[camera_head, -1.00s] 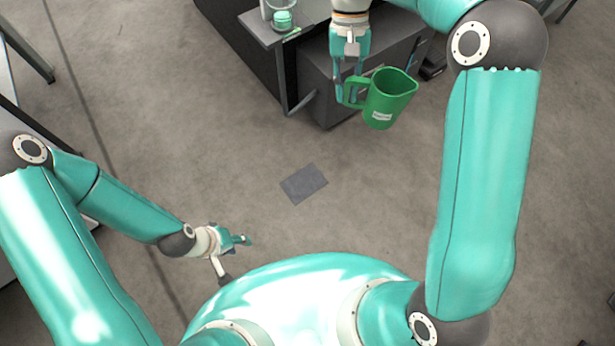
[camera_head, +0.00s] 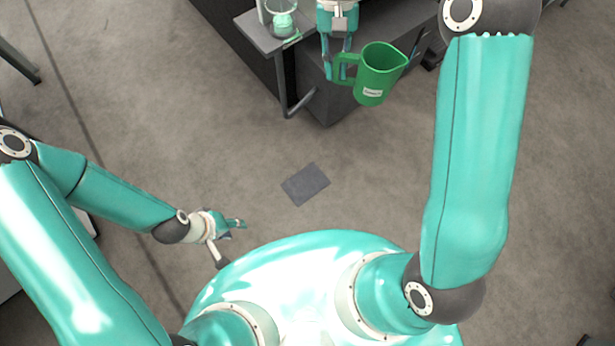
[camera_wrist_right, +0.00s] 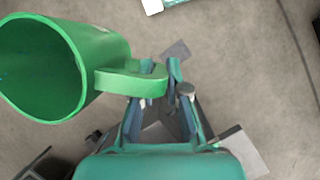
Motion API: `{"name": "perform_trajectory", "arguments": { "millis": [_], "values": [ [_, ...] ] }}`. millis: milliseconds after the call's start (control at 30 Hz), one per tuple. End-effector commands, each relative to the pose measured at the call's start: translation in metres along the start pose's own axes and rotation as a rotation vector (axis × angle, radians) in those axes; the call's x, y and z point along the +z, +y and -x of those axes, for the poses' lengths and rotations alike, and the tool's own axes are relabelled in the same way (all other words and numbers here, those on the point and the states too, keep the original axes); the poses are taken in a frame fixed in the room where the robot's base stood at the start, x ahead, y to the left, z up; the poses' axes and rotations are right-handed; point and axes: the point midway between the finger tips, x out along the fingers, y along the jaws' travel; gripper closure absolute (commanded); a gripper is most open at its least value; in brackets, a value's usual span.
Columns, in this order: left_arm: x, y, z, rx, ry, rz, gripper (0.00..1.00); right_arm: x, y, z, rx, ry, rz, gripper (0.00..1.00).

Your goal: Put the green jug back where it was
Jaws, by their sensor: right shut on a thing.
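The green jug (camera_head: 377,72) hangs in the air in the head view, its spout to the right and a white label on its side. My right gripper (camera_head: 336,78) is shut on the jug's handle, to the left of the jug body. In the right wrist view the jug (camera_wrist_right: 75,62) fills the upper left, open and seemingly empty, and the handle reaches between the fingers of my right gripper (camera_wrist_right: 160,85). My left gripper (camera_head: 238,225) is low at the left, away from the jug, and its fingers are too small to judge.
A dark grey cabinet (camera_head: 328,108) stands behind and below the jug. A small grey side table (camera_head: 262,38) to its left bears a glass device (camera_head: 282,18). A dark square (camera_head: 305,184) lies on the floor.

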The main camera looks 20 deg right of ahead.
Motion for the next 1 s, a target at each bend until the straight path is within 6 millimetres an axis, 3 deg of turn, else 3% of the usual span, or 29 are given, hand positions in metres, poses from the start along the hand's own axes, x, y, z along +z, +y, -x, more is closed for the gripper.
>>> {"name": "perform_trajectory", "arguments": {
  "millis": [167,367,733,1000],
  "values": [
    [0.000,-0.002,-0.005,0.000,0.000,0.000,0.60,-0.006,0.005,-0.010,0.007,-0.001,0.014,1.00],
    [0.000,-0.010,-0.028,0.000,0.000,0.000,0.60,-0.037,0.025,-0.056,0.051,-0.001,0.117,1.00],
    [-0.001,-0.037,-0.103,0.000,0.000,0.000,0.60,-0.146,0.081,-0.198,0.283,0.020,0.678,1.00],
    [-0.001,-0.057,-0.159,0.000,0.000,0.000,0.60,-0.220,0.088,-0.300,0.517,0.040,1.244,1.00]
  ]
}}
